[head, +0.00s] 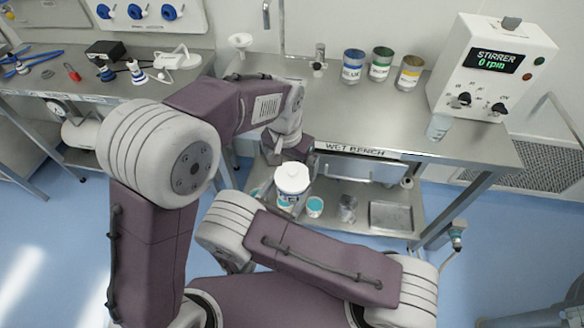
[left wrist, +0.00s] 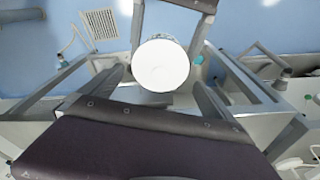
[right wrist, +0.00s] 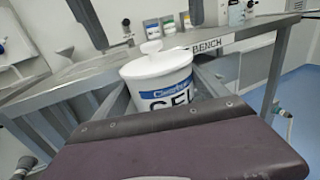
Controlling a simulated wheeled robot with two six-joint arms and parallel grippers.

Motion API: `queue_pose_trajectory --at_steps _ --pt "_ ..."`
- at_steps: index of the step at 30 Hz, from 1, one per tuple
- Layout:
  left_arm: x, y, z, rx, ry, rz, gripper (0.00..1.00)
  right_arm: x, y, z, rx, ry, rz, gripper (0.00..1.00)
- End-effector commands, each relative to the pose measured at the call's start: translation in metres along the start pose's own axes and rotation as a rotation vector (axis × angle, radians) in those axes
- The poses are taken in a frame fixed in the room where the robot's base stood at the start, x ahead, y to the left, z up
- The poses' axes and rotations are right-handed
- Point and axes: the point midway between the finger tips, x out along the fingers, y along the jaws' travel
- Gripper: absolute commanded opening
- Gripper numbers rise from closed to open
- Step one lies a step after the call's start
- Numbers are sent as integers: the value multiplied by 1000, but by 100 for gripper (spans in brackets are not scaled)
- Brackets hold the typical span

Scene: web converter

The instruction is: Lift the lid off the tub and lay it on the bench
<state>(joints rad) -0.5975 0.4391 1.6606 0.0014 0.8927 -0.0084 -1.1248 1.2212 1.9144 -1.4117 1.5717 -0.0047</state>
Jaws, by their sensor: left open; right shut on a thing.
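The tub (right wrist: 168,95) is white with a blue and black label, upright, and also shows in the head view (head: 286,203). Its white round lid (right wrist: 155,66) with a knob sits on top and fills the middle of the left wrist view (left wrist: 160,65). My right gripper (right wrist: 163,92) is shut on the tub's sides; in the head view it is largely hidden by my arm. My left gripper (head: 290,158) is open just above the lid, its fingers apart on either side and holding nothing. The bench (head: 385,138), marked WET BENCH, is behind the tub.
Three paint-like cans, blue (head: 352,67), green (head: 380,64) and yellow (head: 409,73), stand at the bench's back. A stirrer (head: 490,65) and a clear beaker (head: 438,127) are at the right. The bench's front middle is clear. Jars and a tray (head: 391,216) are on the lower shelf.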

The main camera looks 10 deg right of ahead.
Motion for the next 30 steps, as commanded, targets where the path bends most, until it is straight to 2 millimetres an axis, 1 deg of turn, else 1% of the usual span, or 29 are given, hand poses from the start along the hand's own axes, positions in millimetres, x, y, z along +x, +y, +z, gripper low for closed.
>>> queue_pose_trajectory --at_steps 1,3,6,9,16,17,18,20,21,23,30 --pt "10 0 1 0 -4 0 100 0 0 1 0 -2 0 11" --pt "21 0 1 0 -3 0 100 0 0 1 0 -2 0 11" --pt "32 0 0 0 -2 0 100 0 0 1 0 -2 0 11" --pt "37 0 0 0 0 0 100 0 0 1 0 -2 0 11" --pt "38 0 0 0 1 0 100 0 0 1 1 -2 0 11" --pt "38 0 0 0 1 0 97 0 0 1 1 -2 0 11" --pt "38 0 0 -1 1 0 86 0 0 1 1 -2 0 11" --pt "38 0 0 0 1 0 69 0 0 1 0 -2 0 11" --pt "38 0 0 0 1 0 58 0 0 1 0 -2 0 11" --pt "38 0 0 0 1 0 42 0 0 1 0 -2 0 11" --pt "37 0 0 -1 1 0 42 0 0 1 0 -1 -1 11"
